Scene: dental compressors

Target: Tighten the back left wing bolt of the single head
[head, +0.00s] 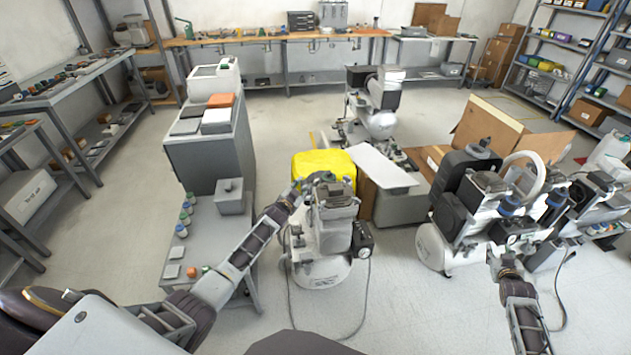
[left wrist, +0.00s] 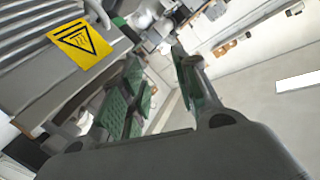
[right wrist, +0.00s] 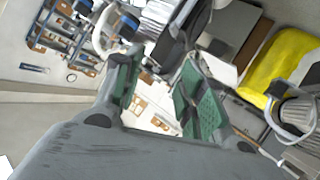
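The single head compressor (head: 325,240) stands on the floor in the middle of the head view, a white tank with a grey motor and head on top. My left gripper (head: 312,182) is at the upper left of its head, partly blending with it. In the left wrist view my left gripper (left wrist: 157,85) has its green-padded fingers apart, beside a finned grey housing (left wrist: 50,75) with a yellow warning label. I cannot make out the back left wing bolt. My right gripper (right wrist: 157,90) is open and empty in the right wrist view, away from the single head.
A larger compressor (head: 445,245) with dark motors stands at the right, near my right arm. A yellow-covered item (head: 322,164) and an open cardboard box (head: 505,135) are behind. A grey cart (head: 215,240) stands left. Cables lie on the floor around the single head.

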